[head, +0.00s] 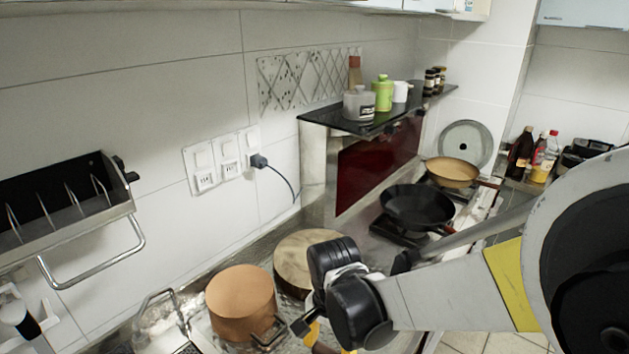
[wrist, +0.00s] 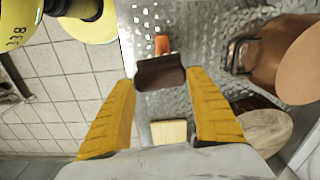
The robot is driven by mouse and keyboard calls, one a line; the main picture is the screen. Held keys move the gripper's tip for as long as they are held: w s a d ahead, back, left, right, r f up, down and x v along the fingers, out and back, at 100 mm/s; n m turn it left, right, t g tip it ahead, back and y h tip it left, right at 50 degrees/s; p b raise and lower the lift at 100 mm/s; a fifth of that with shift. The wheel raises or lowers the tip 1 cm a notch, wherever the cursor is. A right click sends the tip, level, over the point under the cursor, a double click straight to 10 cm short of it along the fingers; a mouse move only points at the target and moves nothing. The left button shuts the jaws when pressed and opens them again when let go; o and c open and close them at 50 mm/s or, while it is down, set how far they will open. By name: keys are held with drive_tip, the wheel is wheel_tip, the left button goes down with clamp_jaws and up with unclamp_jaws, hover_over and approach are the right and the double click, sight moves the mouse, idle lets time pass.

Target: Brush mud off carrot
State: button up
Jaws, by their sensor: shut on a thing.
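In the wrist view my gripper (wrist: 160,77) has its yellow fingers on either side of a dark brown, block-like thing, probably the brush (wrist: 160,73), and is shut on it. A small orange piece, probably the carrot (wrist: 162,44), shows just beyond it on the metal counter; the dark thing hides part of it. Whether they touch, and any mud, I cannot tell. In the head view my gripper (head: 329,341) is low at the bottom edge, with a bit of the brown thing between the yellow fingertips. The carrot is not visible there.
A copper pot (head: 240,304) and a round wooden board (head: 302,262) stand close to my gripper. A pale wooden block (wrist: 168,132) lies between the fingers' lower parts in the wrist view. A dark pan (head: 416,207) is on the hob.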

drive_tip(key=w+d+n, duration=0.3)
drive_tip(key=d, duration=0.5)
drive_tip(key=w+d+f+n, duration=0.1)
drive_tip(key=w+d+n, duration=0.2)
drive_tip(key=d, duration=0.5)
drive_tip(key=shift+w+f+n, duration=0.3)
drive_tip(key=shift+w, duration=0.05)
drive_tip(key=shift+a, duration=0.15)
